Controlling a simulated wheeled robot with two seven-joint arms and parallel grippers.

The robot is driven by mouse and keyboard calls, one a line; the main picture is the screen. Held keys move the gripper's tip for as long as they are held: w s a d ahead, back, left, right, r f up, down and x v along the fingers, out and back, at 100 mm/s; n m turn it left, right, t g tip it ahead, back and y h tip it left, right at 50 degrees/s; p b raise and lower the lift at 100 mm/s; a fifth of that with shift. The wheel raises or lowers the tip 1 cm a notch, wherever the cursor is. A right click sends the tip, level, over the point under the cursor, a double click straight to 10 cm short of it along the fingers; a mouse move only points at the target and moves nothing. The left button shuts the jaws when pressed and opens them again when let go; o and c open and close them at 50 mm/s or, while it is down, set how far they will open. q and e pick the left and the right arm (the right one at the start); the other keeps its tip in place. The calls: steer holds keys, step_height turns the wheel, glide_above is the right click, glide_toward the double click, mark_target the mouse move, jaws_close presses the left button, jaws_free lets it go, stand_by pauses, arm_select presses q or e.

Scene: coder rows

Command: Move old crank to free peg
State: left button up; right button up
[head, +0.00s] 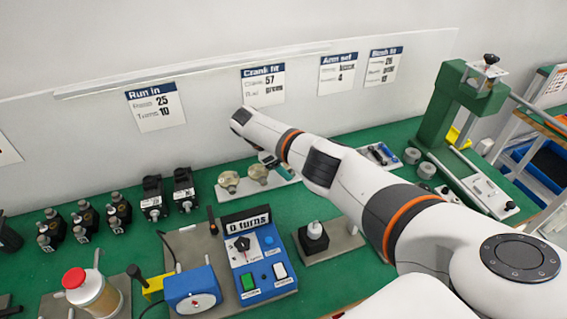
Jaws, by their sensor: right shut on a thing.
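A pale plate (281,181) lies on the green bench below the wall cards. Two beige round pieces, a left one (229,180) and a right one (259,172), stand on it and look like cranks on pegs. My right gripper (268,160) points down at the back of this plate, just behind the right piece. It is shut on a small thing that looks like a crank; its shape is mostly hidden. I cannot tell whether it touches a peg. My arm hides the plate's right end. My left gripper is not in view.
Black coders (152,197) stand in a row to the left. A blue control box (258,255) reading "0 turns" is in front, beside a black block on a grey plate (331,243). A green press (458,105) stands at the back right. Wall cards hang behind.

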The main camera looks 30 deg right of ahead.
steer(key=o, duration=1.2)
steer(key=shift+r, duration=0.1)
steer(key=b+v, duration=0.1)
steer(key=v, duration=1.1)
